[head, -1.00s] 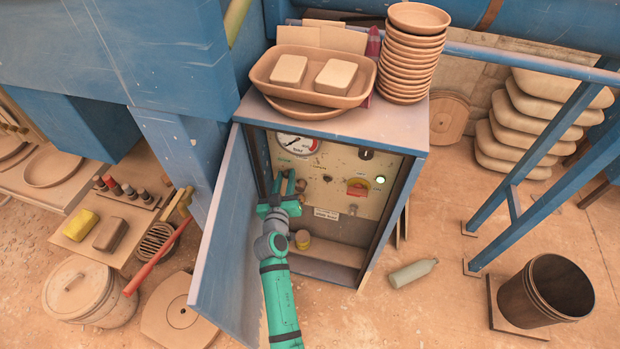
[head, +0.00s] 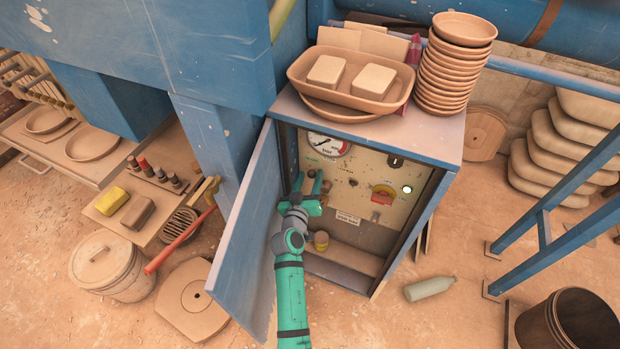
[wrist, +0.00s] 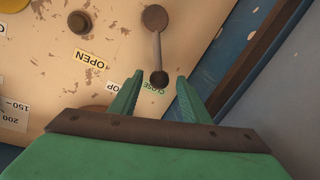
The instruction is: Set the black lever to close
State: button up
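The dark lever (wrist: 157,50) is on the cream panel in the wrist view. Its round pivot is at the top and its knob hangs down beside the CLOSE label (wrist: 150,88). The OPEN label (wrist: 90,60) is to the left, and a partly hidden label ending in "OP" is between them. My gripper (wrist: 159,80) is open, with one green finger on each side of the knob; I cannot tell if either touches it.
The blue cabinet door (head: 247,235) stands open left of my arm. The panel has a gauge (head: 329,145) and a red-and-yellow switch (head: 382,194). Bowls (head: 457,70) and a tray (head: 350,97) sit on top.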

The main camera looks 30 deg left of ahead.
jog(key=shift+r, duration=0.35)
notch_tip(320, 180, up, 2)
jog(key=shift+r, duration=0.2)
jog(key=s+d+r, duration=0.6)
jog(key=s+r, duration=0.4)
jog(key=s, duration=0.2)
jog(key=shift+s+d, duration=0.2)
jog(key=shift+s, duration=0.1)
